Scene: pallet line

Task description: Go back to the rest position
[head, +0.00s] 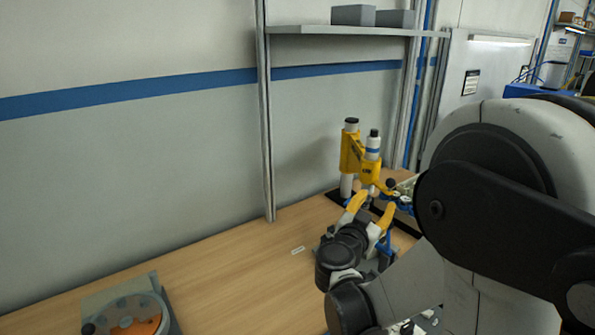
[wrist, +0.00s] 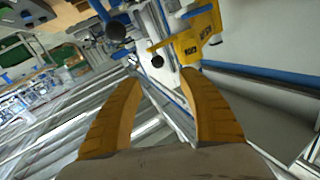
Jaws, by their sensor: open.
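My gripper (head: 371,212) has yellow fingers and is held above the wooden workbench (head: 225,272), in front of a yellow and white press-like device (head: 358,155). In the wrist view the two yellow fingers (wrist: 160,85) are spread apart with nothing between them. The yellow device (wrist: 200,35) with black knobs shows beyond the fingertips in that view. In the head view my arm reaches in from the right and hides part of the bench. I cannot tell whether the gripper touches the device.
A grey holder with an orange disc (head: 135,318) sits at the bench's front left. A small white label (head: 298,250) lies on the bench. A metal shelf (head: 340,31) with grey boxes (head: 353,15) is above. The bench's left middle is clear.

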